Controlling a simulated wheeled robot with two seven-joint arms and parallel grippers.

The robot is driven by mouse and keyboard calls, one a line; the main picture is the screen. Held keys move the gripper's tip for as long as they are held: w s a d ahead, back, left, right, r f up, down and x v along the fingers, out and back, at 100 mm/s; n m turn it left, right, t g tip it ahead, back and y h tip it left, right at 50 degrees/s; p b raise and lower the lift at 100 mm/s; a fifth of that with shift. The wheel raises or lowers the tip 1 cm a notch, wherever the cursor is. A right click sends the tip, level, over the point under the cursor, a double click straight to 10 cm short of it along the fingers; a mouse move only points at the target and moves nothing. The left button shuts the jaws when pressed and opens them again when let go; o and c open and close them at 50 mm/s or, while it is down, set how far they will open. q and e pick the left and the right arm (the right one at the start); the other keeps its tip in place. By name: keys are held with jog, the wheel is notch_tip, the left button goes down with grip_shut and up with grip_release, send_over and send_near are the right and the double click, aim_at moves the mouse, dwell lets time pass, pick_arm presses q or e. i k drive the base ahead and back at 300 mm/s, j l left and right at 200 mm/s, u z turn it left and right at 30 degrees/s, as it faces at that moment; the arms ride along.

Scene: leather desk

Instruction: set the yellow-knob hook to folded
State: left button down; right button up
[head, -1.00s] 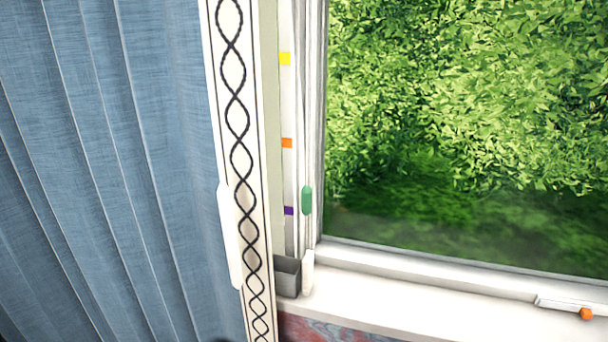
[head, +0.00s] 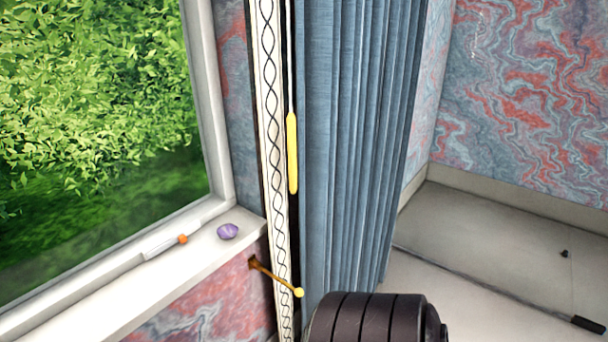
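The yellow-knob hook (head: 275,278) is a thin brown arm on the wall below the right end of the window sill. It sticks out from a dark mount and slopes down to the right. Its round yellow knob (head: 299,292) is at the free end, in front of the patterned curtain border. Neither of my grippers shows in the head view.
A blue curtain (head: 345,140) hangs right of the hook, with a yellow handle (head: 292,153) near its edge. A dark ribbed rounded object (head: 365,320) stands at bottom centre.

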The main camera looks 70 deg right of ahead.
aim_at(299, 291)
jog(key=z, duration=1.9)
